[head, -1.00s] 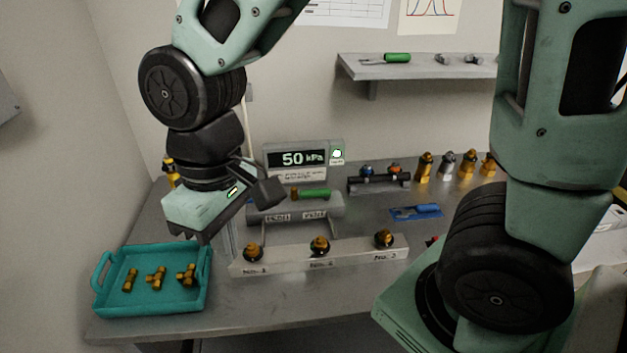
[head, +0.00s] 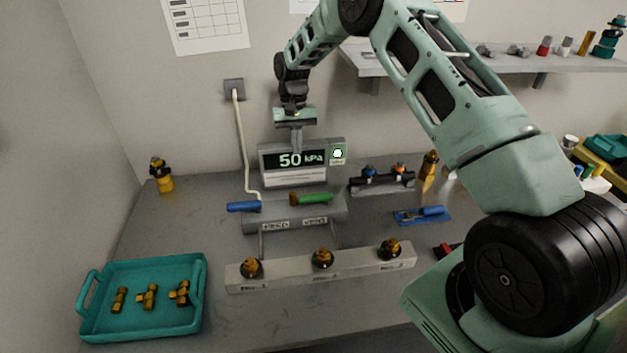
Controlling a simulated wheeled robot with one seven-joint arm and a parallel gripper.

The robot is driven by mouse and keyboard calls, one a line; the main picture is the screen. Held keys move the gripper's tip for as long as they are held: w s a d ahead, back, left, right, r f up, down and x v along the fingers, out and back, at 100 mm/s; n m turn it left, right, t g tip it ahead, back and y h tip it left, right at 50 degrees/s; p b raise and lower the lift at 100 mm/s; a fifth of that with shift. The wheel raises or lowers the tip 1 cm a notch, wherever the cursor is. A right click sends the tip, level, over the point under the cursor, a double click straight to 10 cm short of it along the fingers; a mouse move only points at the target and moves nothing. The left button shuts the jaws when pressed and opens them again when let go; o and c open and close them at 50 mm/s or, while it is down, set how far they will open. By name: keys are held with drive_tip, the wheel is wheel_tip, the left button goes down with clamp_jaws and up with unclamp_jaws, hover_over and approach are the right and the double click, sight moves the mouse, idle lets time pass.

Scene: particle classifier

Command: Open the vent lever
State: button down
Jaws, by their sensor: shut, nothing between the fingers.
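A grey valve block (head: 275,224) stands on the bench with two levers and two small labels on its front; the label text is too small to read surely, though the right one looks like VENT. A green lever (head: 316,199) with a brass stem lies flat on the right, its handle pointing right. A blue lever (head: 243,206) lies flat on the left, pointing left. My gripper (head: 297,149) is shut and empty, fingers down, above and apart from both levers. It overlaps the pressure display (head: 279,175), which reads 50 kPa.
A rail (head: 292,275) with several brass fittings stands in front of the block. A teal tray (head: 200,262) holds brass fittings at the left. A black stand (head: 385,187) and blue tool (head: 422,215) are to the right. A white cable runs behind the block.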

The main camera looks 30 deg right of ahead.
sight(316, 200)
drive_tip(key=shift+w+d+f, duration=0.1)
drive_tip(key=shift+d+f, duration=0.15)
drive_tip(key=shift+d, duration=0.3)
drive_tip(key=shift+w+d+f, duration=0.1)
drive_tip(key=shift+d+f, duration=0.15)
drive_tip(key=shift+d, duration=0.3)
drive_tip(key=shift+s+a+f+p, duration=0.45)
drive_tip(key=shift+s+f+p, duration=0.65)
drive_tip(key=shift+f, duration=0.5)
drive_tip(key=shift+s+a+f+p, duration=0.45)
drive_tip(key=shift+s+f+p, duration=0.55)
drive_tip(key=shift+f, duration=0.6)
drive_tip(key=shift+s+a+f+p, duration=0.45)
drive_tip(key=shift+s+f+p, duration=0.4)
drive_tip(key=shift+f+p, duration=0.6)
